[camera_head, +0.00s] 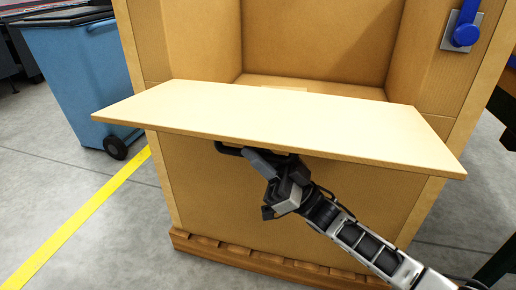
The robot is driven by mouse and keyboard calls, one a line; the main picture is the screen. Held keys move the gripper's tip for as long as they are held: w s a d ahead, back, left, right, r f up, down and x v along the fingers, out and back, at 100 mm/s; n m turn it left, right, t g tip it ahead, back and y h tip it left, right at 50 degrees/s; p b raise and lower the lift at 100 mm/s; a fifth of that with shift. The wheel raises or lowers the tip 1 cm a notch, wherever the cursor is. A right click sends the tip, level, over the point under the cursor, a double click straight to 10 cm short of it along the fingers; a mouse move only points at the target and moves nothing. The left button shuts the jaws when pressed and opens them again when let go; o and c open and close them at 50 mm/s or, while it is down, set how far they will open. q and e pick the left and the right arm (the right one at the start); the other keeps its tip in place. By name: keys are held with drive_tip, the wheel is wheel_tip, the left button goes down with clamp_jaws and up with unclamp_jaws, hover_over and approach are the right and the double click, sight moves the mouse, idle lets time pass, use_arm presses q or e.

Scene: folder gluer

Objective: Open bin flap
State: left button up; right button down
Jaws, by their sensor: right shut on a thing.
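The bin (290,205) is a large tan box with an open front, standing in the middle of the view. Its flap (275,118) is a pale flat board that juts out toward me, close to level, below the opening. A dark handle (229,150) shows under the flap's front edge. My right gripper (255,158) is at this handle under the flap and is shut on it. The flap hides part of the fingertips. My left gripper is not in view.
The bin stands on a wooden pallet (265,263). A blue wheeled container (80,75) stands at the left, beside a yellow floor line (75,225). A blue device (465,35) is mounted on the bin's right post. Dark framework is at the right edge. The grey floor at left is clear.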

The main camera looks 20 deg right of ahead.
drive_tip(key=shift+r+m, duration=0.3)
drive_tip(key=shift+r, duration=0.05)
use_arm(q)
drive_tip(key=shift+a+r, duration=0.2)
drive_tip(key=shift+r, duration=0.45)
use_arm(e)
drive_tip(key=c, duration=1.4)
unclamp_jaws()
